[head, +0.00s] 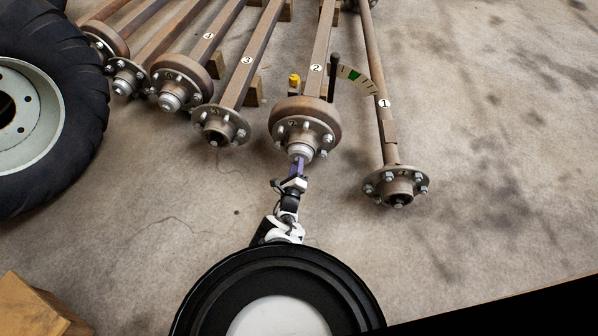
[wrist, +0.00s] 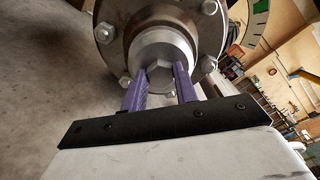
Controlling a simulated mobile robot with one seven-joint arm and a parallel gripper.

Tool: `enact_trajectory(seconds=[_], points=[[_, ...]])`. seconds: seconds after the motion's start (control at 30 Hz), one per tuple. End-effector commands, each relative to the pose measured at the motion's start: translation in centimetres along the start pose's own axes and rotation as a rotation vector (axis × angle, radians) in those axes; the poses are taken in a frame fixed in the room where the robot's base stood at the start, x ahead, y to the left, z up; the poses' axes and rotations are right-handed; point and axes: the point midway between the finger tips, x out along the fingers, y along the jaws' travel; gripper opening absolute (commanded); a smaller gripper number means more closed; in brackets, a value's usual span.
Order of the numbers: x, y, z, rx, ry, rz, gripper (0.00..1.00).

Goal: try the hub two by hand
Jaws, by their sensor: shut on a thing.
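Hub two (head: 303,132) is a rusty drum and flange with several studs, on the end of the axle labelled 2 (head: 318,48). In the wrist view the hub flange (wrist: 115,58) fills the top middle, with a pale round cap around a hex end (wrist: 160,76) at its centre. My gripper (head: 298,162) meets the hub's centre from the near side. In the wrist view its two purple fingers (wrist: 164,80) are shut on the hex end, one on each side. The hub's far side is hidden in the wrist view.
Axle 1 (head: 385,115) lies right of hub two and axle 3 (head: 250,65) lies left. A dial with a green band (head: 355,77), a dark upright lever (head: 333,75) and a yellow piece (head: 294,80) stand behind the hub. A tyre (head: 70,85) is far left. The floor at right is clear.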

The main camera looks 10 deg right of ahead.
Motion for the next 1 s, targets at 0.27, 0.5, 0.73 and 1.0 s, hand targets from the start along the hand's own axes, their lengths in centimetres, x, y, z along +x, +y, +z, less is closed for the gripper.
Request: enact_trajectory(seconds=[0.27, 0.5, 0.73, 1.0], points=[[0.18, 0.02, 0.06, -0.180, -0.001, -0.001, 0.00], [0.19, 0.03, 0.05, -0.263, 0.000, -0.001, 0.00], [0.21, 0.04, 0.06, -0.288, -0.001, -0.001, 0.00], [0.22, 0.03, 0.06, -0.288, -0.001, -0.001, 0.00]])
